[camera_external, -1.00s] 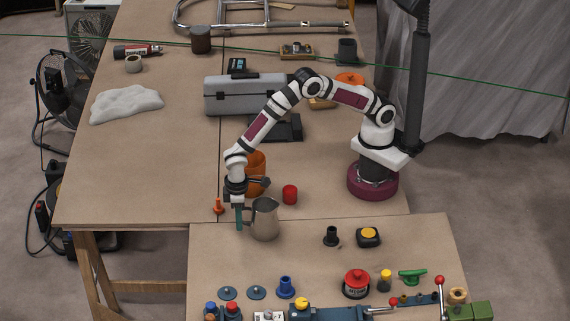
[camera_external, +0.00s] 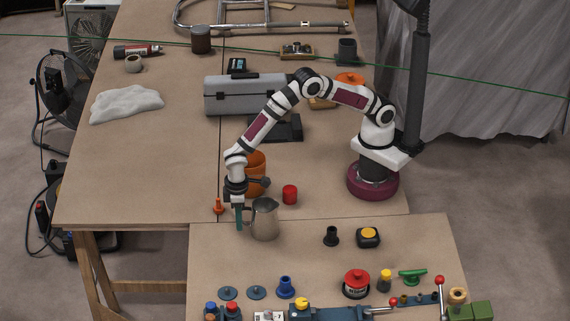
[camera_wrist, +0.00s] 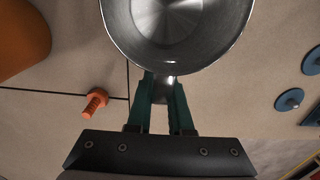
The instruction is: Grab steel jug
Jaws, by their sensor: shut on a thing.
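The steel jug (camera_external: 265,220) stands upright near the back left corner of the front table. It also fills the top of the wrist view (camera_wrist: 180,50), where its inside looks empty. My gripper (camera_external: 240,218) points down at the jug's left side, where the handle is. In the wrist view, the green fingers of my gripper (camera_wrist: 160,92) are shut on the jug's handle (camera_wrist: 164,88). I cannot tell whether the jug's base is lifted off the table.
A black funnel-like piece (camera_external: 331,236) is farther right. The tabletop just in front of the jug is clear.

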